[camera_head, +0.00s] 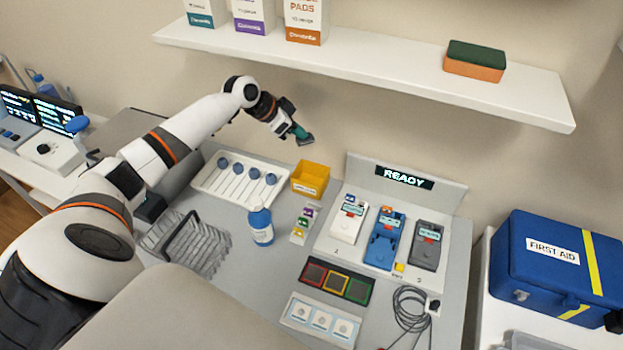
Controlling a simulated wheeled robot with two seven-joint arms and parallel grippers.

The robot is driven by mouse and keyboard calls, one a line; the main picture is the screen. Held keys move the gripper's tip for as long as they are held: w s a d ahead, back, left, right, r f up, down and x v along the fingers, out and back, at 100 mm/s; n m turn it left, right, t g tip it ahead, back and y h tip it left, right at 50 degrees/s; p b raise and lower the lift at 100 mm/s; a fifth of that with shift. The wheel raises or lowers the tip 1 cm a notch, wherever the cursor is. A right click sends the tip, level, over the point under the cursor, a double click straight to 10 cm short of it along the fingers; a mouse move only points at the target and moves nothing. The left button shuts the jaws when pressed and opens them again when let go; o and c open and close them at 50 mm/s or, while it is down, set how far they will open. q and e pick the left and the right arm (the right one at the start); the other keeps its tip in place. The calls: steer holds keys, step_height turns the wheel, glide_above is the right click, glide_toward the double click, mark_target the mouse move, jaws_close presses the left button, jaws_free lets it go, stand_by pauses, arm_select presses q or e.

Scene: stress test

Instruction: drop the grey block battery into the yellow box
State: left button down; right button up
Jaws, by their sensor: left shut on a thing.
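My left gripper (293,126) reaches in from the left and is shut on a small block with teal and grey faces, which I take as the grey block battery (304,137). It holds the block in the air, in front of the wall and under the shelf. The open yellow box (310,180) stands on the grey worktop, below the held block in the picture. The block appears apart from the box. The box has a white label on its front, and its floor is mostly hidden.
A white tray (222,194) with several blue-headed tools lies left of the box. A blue-capped bottle (261,225) and a strip of small colored items (300,236) stand in front. A READY-marked station (330,246) with three devices is right. A white shelf (380,76) hangs above.

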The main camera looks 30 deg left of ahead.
arm_select(q)
step_height(320, 180, down, 6)
steer(key=b, duration=0.5)
steer(key=c, duration=1.5)
jaws_free()
steer(key=shift+o, duration=0.2)
steer(key=shift+a, duration=0.1)
steer(key=b+v, duration=0.3)
steer(key=v, duration=0.9)
